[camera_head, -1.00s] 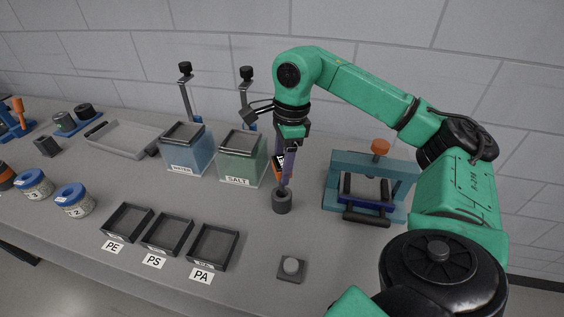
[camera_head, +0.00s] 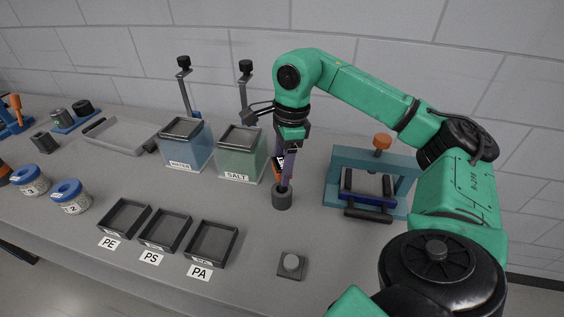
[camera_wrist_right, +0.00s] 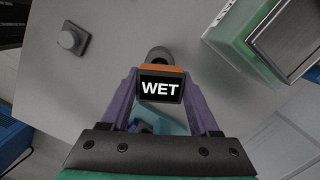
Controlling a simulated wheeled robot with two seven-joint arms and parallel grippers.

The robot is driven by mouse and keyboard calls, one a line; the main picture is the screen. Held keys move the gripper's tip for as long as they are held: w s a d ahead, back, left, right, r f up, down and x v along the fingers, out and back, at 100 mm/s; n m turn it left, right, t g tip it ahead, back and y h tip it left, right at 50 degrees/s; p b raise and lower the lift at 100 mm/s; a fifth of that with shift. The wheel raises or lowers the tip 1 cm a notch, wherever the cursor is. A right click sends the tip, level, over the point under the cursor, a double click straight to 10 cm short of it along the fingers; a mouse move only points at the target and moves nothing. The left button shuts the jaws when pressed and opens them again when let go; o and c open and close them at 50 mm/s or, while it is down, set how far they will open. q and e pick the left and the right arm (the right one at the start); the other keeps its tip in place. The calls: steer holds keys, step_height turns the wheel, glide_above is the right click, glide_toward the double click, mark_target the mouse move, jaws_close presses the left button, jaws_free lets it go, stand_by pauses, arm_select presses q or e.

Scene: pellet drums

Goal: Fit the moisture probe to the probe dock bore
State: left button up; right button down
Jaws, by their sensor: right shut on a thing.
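The moisture probe (camera_wrist_right: 161,88) has an orange-edged housing with a dark display reading WET in the right wrist view. In the head view its housing (camera_head: 277,167) is partly covered by my purple fingers. My right gripper (camera_head: 286,168) is shut on the probe and holds it over the dock, pointing down. The probe dock (camera_head: 281,201) is a short dark grey cylinder on the bench. The probe's lower end meets the dock's top; whether it is inside the bore is hidden. The dock also shows behind the housing in the right wrist view (camera_wrist_right: 160,54). My left gripper is out of view.
The SALT tank (camera_head: 242,155) stands close behind and left of the dock, beside the WATER tank (camera_head: 186,147). A blue press frame (camera_head: 345,158) stands to the right. A small button block (camera_head: 291,264) and black trays (camera_head: 211,243) lie in front.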

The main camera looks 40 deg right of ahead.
steer(key=shift+f+b, duration=1.6)
steer(key=shift+f, duration=0.45)
steer(key=shift+r, duration=0.1)
steer(key=shift+c, duration=0.2)
jaws_free()
steer(key=r, duration=0.3)
steer(key=r+p, duration=0.1)
steer(key=r, duration=0.2)
steer(key=d+r, duration=0.1)
steer(key=r, duration=0.1)
steer(key=shift+s+r, duration=0.15)
steer(key=shift+r, duration=0.25)
step_height(320, 180, up, 6)
steer(key=p, duration=0.5)
glide_above(282, 191)
steer(key=d, duration=0.2)
steer(key=shift+s+f, duration=0.15)
steer(key=shift+f, duration=0.05)
steer(key=shift+f, duration=0.1)
